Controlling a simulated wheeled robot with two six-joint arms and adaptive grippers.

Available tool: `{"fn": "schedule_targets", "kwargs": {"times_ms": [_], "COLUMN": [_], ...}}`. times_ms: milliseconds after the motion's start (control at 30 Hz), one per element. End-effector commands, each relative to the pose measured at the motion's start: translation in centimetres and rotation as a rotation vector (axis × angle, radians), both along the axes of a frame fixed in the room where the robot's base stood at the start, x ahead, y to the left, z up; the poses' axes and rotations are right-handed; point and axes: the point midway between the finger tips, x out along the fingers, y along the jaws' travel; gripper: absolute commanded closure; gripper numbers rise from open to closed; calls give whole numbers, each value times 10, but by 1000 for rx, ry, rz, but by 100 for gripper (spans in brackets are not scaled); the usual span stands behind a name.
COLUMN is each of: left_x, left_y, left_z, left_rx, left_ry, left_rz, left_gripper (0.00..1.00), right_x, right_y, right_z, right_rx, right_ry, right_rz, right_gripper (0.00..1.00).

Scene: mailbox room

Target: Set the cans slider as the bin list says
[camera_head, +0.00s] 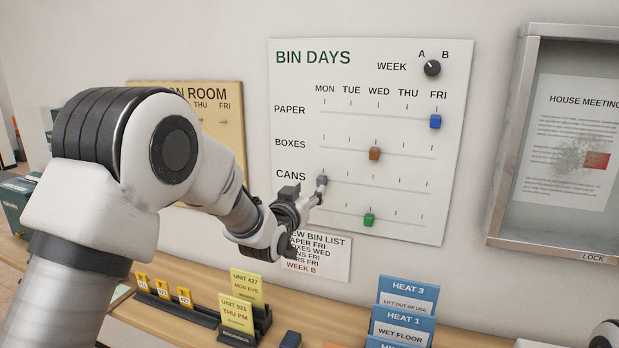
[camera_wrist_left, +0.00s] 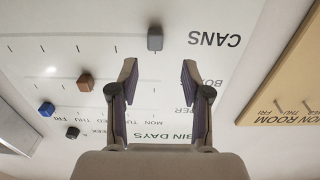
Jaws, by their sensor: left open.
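The BIN DAYS board (camera_head: 400,85) hangs on the wall with slider rows under day names. The grey cans slider (camera_head: 322,181) stands at the left end of its row, under MON. In the left wrist view, upside down, this grey knob (camera_wrist_left: 155,38) lies just beyond my fingertips, between their lines. My left gripper (camera_head: 312,196) is open and close to the knob; its fingers (camera_wrist_left: 159,62) hold nothing. The bin list (camera_head: 325,262) is partly hidden by my gripper; its rows show paper FRI, boxes WED, a row ending "NS FRI", and WEEK B. My right gripper is not visible.
The blue paper slider (camera_head: 435,121) is at FRI, the brown boxes slider (camera_head: 374,153) at WED. A green slider (camera_head: 369,220) sits mid-row below. The week knob (camera_head: 432,68) is upper right. Card holders (camera_head: 237,312) and blue signs (camera_head: 403,325) stand on the shelf below.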

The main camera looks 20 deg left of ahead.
Motion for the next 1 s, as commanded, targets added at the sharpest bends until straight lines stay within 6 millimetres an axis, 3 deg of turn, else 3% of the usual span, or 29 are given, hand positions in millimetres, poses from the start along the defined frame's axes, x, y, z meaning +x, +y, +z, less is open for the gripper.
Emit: {"fn": "schedule_targets", "kwargs": {"times_ms": [300, 633, 667, 767, 800, 1000], "left_x": [58, 68, 68, 68, 68, 68], "left_y": [-2, -3, -3, -3, -3, -3], "left_z": [1, -3, -3, -3, -3, -3], "left_rx": [0, 0, 0, 0, 0, 0], "left_ry": [4, 6, 6, 6, 6, 6], "left_rz": [0, 0, 0, 0, 0, 0], "left_gripper": [52, 52, 59, 95, 100, 100], "right_x": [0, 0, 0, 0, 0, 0], "right_y": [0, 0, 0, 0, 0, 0], "right_z": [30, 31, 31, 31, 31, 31], "right_rx": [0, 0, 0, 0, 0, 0], "right_ry": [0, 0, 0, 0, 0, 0], "right_rz": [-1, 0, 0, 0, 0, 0], "right_gripper": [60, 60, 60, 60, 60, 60]}}
